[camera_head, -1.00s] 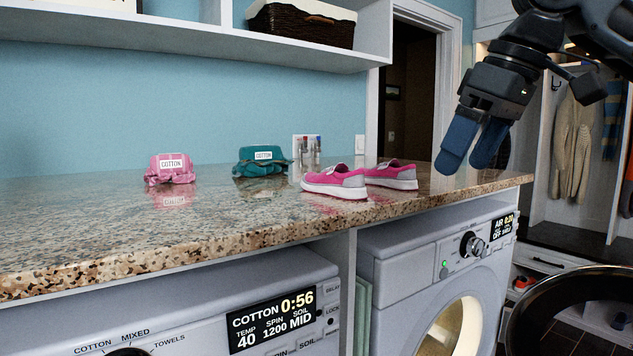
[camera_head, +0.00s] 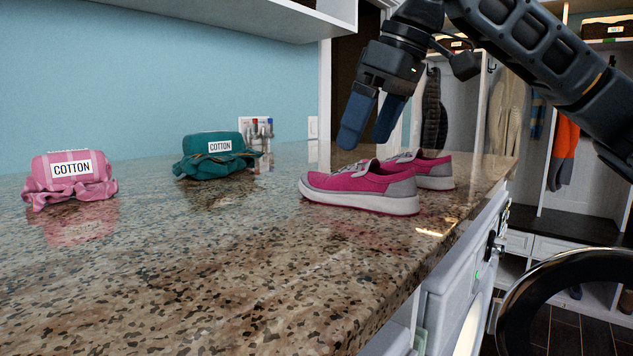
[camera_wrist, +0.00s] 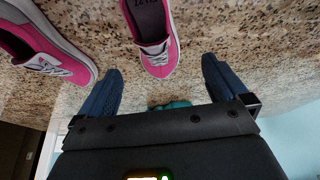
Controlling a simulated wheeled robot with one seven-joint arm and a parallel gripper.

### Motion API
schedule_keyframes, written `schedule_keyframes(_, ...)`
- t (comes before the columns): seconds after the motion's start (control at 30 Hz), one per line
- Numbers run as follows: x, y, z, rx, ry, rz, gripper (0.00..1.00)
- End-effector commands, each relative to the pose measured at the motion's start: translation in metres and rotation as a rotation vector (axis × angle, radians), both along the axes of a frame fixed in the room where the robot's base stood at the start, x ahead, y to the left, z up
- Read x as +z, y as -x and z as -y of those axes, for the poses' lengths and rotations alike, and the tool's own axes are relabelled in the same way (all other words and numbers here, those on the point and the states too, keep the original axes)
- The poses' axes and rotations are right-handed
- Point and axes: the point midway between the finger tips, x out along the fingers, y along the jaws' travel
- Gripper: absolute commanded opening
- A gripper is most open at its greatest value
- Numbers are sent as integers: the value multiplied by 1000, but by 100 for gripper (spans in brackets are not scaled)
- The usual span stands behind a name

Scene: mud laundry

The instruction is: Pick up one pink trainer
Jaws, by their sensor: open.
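Two pink trainers with white soles and grey heels stand upright on the granite counter. The nearer trainer (camera_head: 360,188) is in front, and the farther trainer (camera_head: 430,170) is partly hidden behind it. My gripper (camera_head: 364,146) is open and empty, pointing down above the trainers in the head view. In the wrist view, one trainer (camera_wrist: 152,38) lies ahead, roughly between the spread blue fingers (camera_wrist: 160,88), with its toe toward the gripper. The other trainer (camera_wrist: 45,50) is to the left, beyond the left finger. Neither finger visibly touches a trainer.
A pink bundle labelled COTTON (camera_head: 70,180) and a teal one (camera_head: 215,156) sit on the counter (camera_head: 220,260) to the left. Small bottles stand by the wall. A shelf overhangs the back. An open round washer door (camera_head: 570,300) is at lower right.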

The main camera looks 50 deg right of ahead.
Motion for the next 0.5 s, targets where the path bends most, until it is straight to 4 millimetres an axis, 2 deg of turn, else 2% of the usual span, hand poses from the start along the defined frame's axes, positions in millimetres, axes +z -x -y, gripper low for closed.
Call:
schedule_keyframes(0.17,-8,-3,0,-1,0,-1,100)
schedule_keyframes(0.5,-44,-13,2,-1,1,-2,100)
